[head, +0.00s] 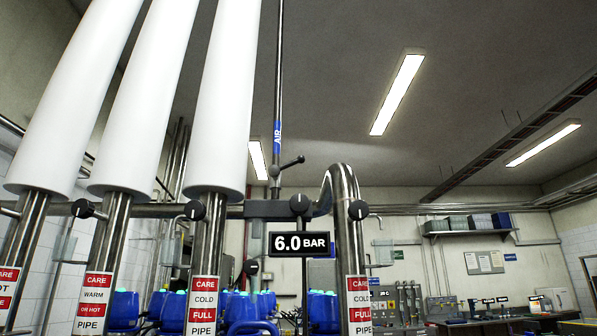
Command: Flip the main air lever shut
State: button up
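A thin steel pipe with a blue AIR label (277,133) runs down from the ceiling in the head view. Just below the label a dark lever (292,162) with a round knob at its end sticks out to the right, angled slightly up, across the line of the pipe. It looks like the main air lever. A black display (300,244) below it reads 6.0 BAR. My gripper is not in view, and nothing touches the lever.
Three white-sleeved pipes (226,95) stand left of the air pipe. A bent steel pipe (345,190) stands to its right. Dark round knobs (195,210) sit along the horizontal pipe. Blue machines (252,308) stand behind. The space right of the lever looks open.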

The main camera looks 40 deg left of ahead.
aim_at(291, 163)
jog(key=u, duration=0.1)
jog(key=k, duration=1.25)
jog(key=u, duration=1.8)
jog(key=i, duration=0.85)
jog(key=u, duration=0.05)
